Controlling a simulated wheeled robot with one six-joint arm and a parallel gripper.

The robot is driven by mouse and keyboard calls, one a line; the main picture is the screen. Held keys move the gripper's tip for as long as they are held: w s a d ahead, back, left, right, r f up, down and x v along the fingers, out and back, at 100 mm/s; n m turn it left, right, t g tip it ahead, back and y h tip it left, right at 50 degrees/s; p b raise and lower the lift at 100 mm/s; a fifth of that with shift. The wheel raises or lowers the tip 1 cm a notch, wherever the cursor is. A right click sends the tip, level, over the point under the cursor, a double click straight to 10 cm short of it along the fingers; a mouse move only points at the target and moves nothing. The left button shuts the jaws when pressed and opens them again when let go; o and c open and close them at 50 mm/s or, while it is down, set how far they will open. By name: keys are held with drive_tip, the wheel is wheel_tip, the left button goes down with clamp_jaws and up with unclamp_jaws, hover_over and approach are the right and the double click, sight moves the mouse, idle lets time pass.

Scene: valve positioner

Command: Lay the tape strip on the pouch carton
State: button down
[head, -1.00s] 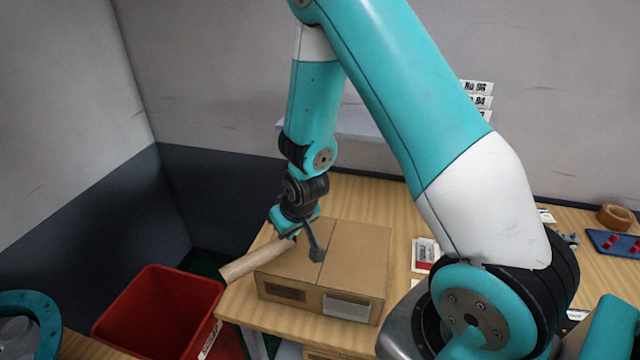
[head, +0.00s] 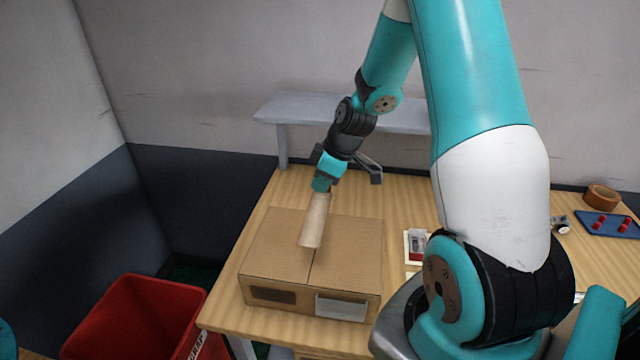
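The pouch carton (head: 350,257) is a closed brown cardboard box near the front left of the wooden table. It has a seam across its top, and a dark patch and a white label on its front. The tape strip (head: 314,221) is a pale tan band. My gripper (head: 322,186) is shut on the strip's far end, behind the middle of the carton. The strip points toward the front over the carton top, its near end close to the seam. I cannot tell whether the strip touches the carton. The fingertips are small and partly hidden.
A red bin (head: 140,318) stands at the front left, below the table edge. A grey raised shelf (head: 285,108) is behind the carton. A tape roll (head: 602,196) and a blue tray (head: 610,224) with red pieces are at the right. Bare table (head: 395,205) lies right of the carton.

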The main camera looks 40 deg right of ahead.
wheel_tip(320, 180, down, 7)
drive_tip(key=b, duration=0.5)
drive_tip(key=shift+f, duration=0.15)
drive_tip(key=shift+f+b, duration=0.45)
drive_tip(key=shift+b, duration=0.15)
idle(2.0)
drive_tip(key=c, duration=1.8)
unclamp_jaws()
drive_tip(key=o, duration=0.5)
drive_tip(key=shift+r, duration=0.1)
drive_tip(key=b+v, duration=0.1)
drive_tip(key=v, duration=1.6)
drive_tip(key=shift+s, duration=0.2)
drive_tip(key=shift+r, duration=0.1)
